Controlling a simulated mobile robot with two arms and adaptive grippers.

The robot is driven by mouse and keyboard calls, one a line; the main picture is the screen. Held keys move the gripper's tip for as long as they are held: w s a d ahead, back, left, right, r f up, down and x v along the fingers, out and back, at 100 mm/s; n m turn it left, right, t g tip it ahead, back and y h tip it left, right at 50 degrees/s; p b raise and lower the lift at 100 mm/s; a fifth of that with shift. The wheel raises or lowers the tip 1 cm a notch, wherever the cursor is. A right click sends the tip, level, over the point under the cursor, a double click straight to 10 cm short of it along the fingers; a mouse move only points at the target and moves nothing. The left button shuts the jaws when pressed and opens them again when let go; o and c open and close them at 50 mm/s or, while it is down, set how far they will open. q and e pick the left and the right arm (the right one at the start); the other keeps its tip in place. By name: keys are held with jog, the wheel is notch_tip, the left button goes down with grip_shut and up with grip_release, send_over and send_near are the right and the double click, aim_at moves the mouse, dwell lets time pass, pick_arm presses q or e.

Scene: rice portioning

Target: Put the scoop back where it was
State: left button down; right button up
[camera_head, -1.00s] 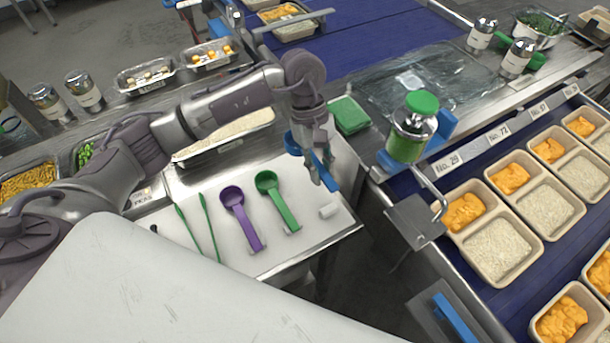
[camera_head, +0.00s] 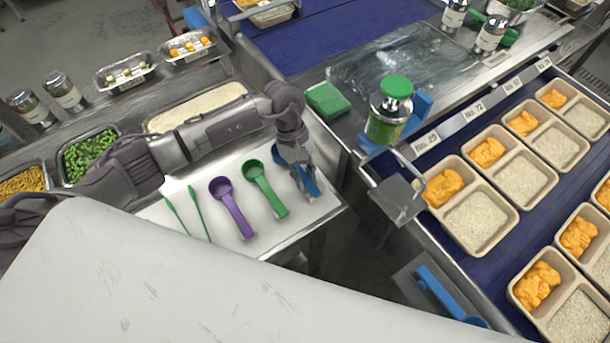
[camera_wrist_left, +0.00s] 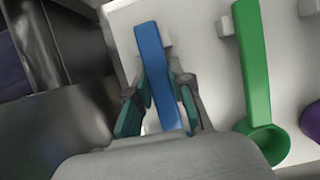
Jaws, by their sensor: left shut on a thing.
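My left gripper (camera_head: 304,180) is shut on the blue scoop (camera_head: 311,188) at the right end of the white board (camera_head: 270,226). In the left wrist view the scoop's long blue handle (camera_wrist_left: 152,50) runs between the two fingers of my left gripper (camera_wrist_left: 160,112). A small white block touches or nearly touches the handle there. The scoop's bowl is mostly hidden by the gripper. I cannot tell whether the scoop rests fully on the board. The green scoop (camera_head: 264,190) lies just left of it, and the purple scoop (camera_head: 233,208) further left. My right gripper is not in view.
Two thin green utensils (camera_head: 199,212) lie at the board's left. A rice tray (camera_head: 158,124) is behind the board. A green block (camera_head: 326,101) and a green-lidded jar (camera_head: 389,110) stand to the right. Filled meal trays (camera_head: 470,249) line the blue belt.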

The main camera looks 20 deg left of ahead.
pick_arm(q)
jog(key=c, duration=1)
grip_release()
jog(key=shift+c, duration=0.2)
jog(key=shift+r+p, duration=0.2)
jog(key=shift+p, duration=0.15)
jog(key=shift+w+a+r+b, duration=0.15)
jog(key=shift+w+r+b, duration=0.1)
jog(key=shift+b, duration=0.1)
jog(key=b+v, duration=0.3)
jog(key=v, duration=0.8)
jog(key=shift+s+r, duration=0.1)
